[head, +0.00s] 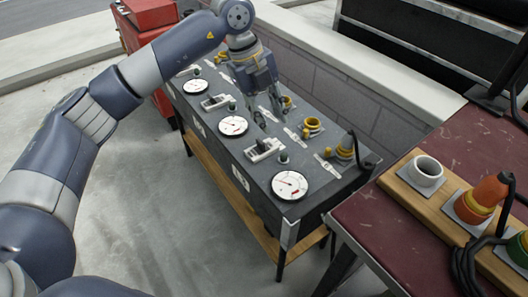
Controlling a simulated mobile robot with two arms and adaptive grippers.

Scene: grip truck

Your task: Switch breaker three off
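A dark breaker panel (262,190) stands on a wooden-shelved table, with three round white gauges in a row. Beside the gauges are the switches: a near one (264,149), a middle one (215,102) and another farther off, partly hidden. Pale number labels are on the panel's front side, too small to read surely; the nearest label (240,178) is by the near gauge (289,185). My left gripper (270,118) points down over the panel, behind the near switch and apart from it as far as I can tell. Its finger gap is unclear. My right gripper is out of view.
Yellow plug fittings (312,126) and a black cable (362,150) line the panel's far side, along a low block wall (350,88). A dark red table (440,150) with a wooden socket board is at right. A red box (150,14) stands at the back left.

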